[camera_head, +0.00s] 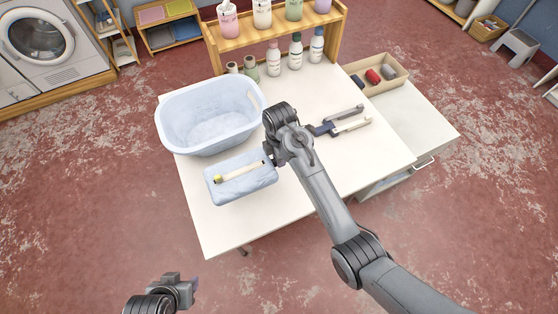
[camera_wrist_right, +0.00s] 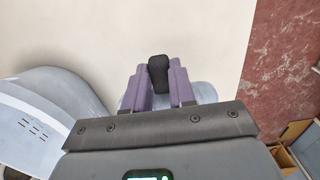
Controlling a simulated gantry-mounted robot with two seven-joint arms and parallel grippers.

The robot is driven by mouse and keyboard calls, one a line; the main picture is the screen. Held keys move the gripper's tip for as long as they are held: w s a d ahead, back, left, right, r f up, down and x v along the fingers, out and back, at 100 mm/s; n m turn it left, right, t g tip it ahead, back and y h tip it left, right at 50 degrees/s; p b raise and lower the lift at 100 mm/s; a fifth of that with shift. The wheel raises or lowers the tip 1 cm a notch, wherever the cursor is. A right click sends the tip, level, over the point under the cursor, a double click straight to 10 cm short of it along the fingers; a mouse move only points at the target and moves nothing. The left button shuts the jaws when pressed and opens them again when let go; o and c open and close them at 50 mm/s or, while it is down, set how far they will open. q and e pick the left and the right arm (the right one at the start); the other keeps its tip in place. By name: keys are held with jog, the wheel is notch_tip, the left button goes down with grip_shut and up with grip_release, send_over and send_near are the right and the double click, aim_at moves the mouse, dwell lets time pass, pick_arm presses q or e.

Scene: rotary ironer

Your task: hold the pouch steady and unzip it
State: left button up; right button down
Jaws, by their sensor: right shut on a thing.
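The light blue pouch (camera_head: 232,191) lies on the white table, with a pale zipper strip along its top and a small yellow piece (camera_head: 217,180) at the strip's left end. My right gripper (camera_head: 271,161) is at the pouch's right end, partly hidden by its own wrist. In the wrist view its purple fingers (camera_wrist_right: 158,88) are shut on a black tab (camera_wrist_right: 158,72), with a bit of the pouch (camera_wrist_right: 205,91) showing behind. I cannot tell how the tab joins the pouch. My left gripper (camera_head: 190,286) is off the table's front edge, apart from the pouch; its opening is unclear.
A pale blue tub (camera_head: 205,148) stands just behind the pouch. Bottles (camera_head: 274,62) and a wooden shelf (camera_head: 275,38) line the back. A tool with pale and dark bars (camera_head: 347,122) and a shallow box (camera_head: 398,77) lie to the right. The table's front is clear.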

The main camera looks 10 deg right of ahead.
jog(key=shift+r, duration=0.15)
jog(key=shift+f, duration=3.65)
jog(key=shift+f, duration=1.35)
jog(key=c, duration=1.1)
grip_release()
jog(key=shift+r, duration=0.15)
